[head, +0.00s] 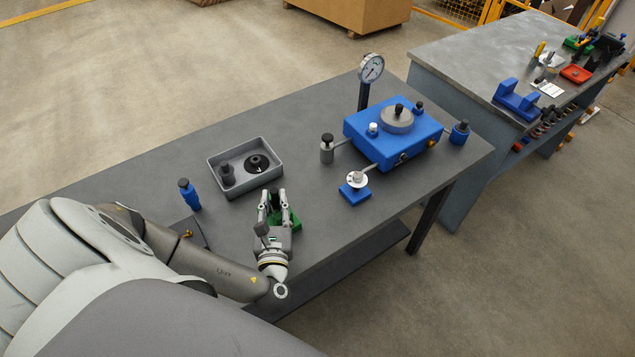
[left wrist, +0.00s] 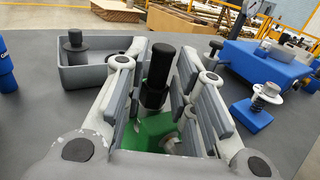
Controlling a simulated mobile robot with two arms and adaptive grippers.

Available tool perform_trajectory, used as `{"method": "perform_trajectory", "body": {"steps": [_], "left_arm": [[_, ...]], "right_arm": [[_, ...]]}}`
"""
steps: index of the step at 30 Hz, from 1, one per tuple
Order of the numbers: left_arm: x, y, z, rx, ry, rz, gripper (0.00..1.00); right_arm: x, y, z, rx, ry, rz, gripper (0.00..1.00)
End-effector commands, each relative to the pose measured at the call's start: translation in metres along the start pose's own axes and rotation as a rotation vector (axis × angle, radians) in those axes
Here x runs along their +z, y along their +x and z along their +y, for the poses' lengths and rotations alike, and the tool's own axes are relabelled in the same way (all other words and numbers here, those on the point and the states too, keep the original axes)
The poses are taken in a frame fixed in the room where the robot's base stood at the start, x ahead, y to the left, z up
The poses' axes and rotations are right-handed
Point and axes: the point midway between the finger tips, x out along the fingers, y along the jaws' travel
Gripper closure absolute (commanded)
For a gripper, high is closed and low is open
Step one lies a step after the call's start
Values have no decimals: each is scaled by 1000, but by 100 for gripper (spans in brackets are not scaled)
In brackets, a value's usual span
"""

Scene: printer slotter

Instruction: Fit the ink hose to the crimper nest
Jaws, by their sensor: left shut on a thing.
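My left gripper (head: 274,197) is near the front edge of the dark table, its fingers pointing away from me. In the left wrist view a black upright cylinder (left wrist: 157,78) stands between its finger pads, and the gripper is shut on it; I take it for the ink hose. A green block (head: 294,221) is just under and beside the fingers; it also shows below the cylinder in the left wrist view (left wrist: 150,130). I cannot tell for sure which fixture is the crimper nest. My right gripper is not in view.
A grey tray (head: 225,160) with black parts lies beyond the gripper. A blue machine (head: 390,155) with a dial gauge (head: 371,68) stands at the right. A small blue block (head: 355,195) with a white disc is nearer. A blue bottle-like piece (head: 189,196) stands at the left.

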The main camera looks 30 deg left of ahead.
Motion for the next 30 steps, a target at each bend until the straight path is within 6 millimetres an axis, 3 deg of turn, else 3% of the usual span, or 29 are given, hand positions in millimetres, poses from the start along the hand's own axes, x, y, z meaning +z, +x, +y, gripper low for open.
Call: {"method": "perform_trajectory", "body": {"steps": [18, 19, 24, 30], "left_arm": [[-4, 0, 0, 0, 0, 0, 98], [-4, 0, 0, 0, 0, 0, 72], [-4, 0, 0, 0, 0, 0, 50], [-4, 0, 0, 0, 0, 0, 50]], "right_arm": [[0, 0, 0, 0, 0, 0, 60], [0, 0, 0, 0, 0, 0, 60], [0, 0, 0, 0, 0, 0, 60], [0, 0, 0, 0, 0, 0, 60]]}}
